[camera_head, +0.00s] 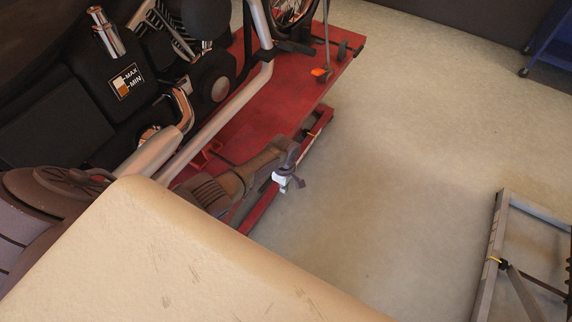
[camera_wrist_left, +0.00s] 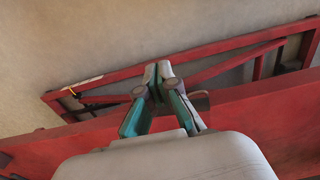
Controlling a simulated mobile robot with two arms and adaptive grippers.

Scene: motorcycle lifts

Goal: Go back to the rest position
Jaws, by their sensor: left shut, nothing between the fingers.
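My left arm comes in from the left in the head view. Its gripper (camera_head: 290,181) hangs over the edge of the red motorcycle lift (camera_head: 268,120). In the left wrist view the two fingers of the left gripper (camera_wrist_left: 158,72) meet at their tips, shut with nothing between them. Beyond them are the lift's red frame (camera_wrist_left: 240,42) and the floor. The beige panel across the front of the head view hides part of the lift and floor. My right gripper is in neither view.
A motorcycle (camera_head: 120,85) stands on the lift, close to my left arm. A grey metal frame (camera_head: 492,255) stands at the right. A blue cart (camera_head: 550,45) is at the back right. The floor (camera_head: 400,150) between them is clear.

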